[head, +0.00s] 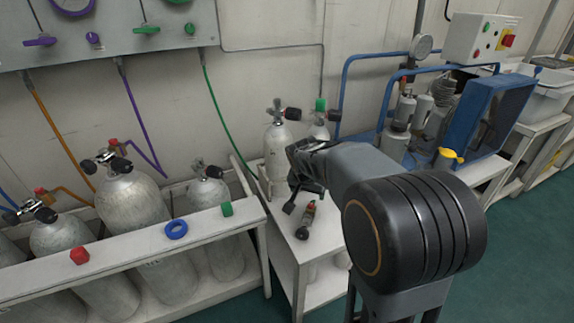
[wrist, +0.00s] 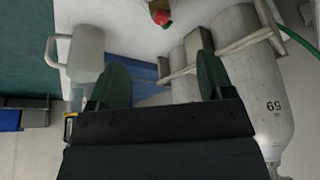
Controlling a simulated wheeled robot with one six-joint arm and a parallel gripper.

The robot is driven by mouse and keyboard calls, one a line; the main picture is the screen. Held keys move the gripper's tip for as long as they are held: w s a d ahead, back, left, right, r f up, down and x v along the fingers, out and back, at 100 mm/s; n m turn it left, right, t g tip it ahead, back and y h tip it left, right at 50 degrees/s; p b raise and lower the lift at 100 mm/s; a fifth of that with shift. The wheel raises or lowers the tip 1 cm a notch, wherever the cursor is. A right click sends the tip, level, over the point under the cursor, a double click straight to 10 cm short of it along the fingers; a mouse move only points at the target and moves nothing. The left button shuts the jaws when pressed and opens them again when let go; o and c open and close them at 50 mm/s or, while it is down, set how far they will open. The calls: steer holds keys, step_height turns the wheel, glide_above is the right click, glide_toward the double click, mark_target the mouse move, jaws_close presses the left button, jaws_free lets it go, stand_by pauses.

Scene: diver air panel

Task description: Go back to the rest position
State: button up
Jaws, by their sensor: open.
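My gripper (wrist: 160,85) shows in the wrist view with its two dark green fingers well apart. Nothing is held between them. In the head view my arm reaches over the small white table (head: 322,285), and my gripper (head: 300,205) is partly hidden by my own arm. Behind and below the fingers in the wrist view are grey cylinders (wrist: 245,75), one marked 59. A white jug-like container (wrist: 86,52) is at the left of the fingers.
A rack of grey cylinders (head: 130,200) stands at the left, with a red cap (head: 80,256), blue ring (head: 176,229) and green cap (head: 227,209) on its rail (head: 120,262). A blue-framed compressor (head: 490,115) stands at the right. Green floor is clear at the lower right.

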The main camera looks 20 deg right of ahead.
steer(key=shift+r, duration=0.1)
steer(key=s+a+r+n+y+p, duration=0.1)
steer(key=s+a+r+n+p, duration=0.1)
steer(key=s+r+p, duration=0.4)
steer(key=s+a+r+n+y+p, duration=0.1)
steer(key=s+a+r+n+p, duration=0.2)
steer(key=r+p, duration=1.2)
steer(key=s+a+r+n+p, duration=0.2)
steer(key=s+a+r+p, duration=0.1)
steer(key=s+r+p, duration=0.6)
step_height(320, 180, up, 3)
steer(key=shift+s+r+n+y+p, duration=0.15)
steer(key=shift+n+y+p, duration=0.25)
steer(key=shift+p, duration=0.7)
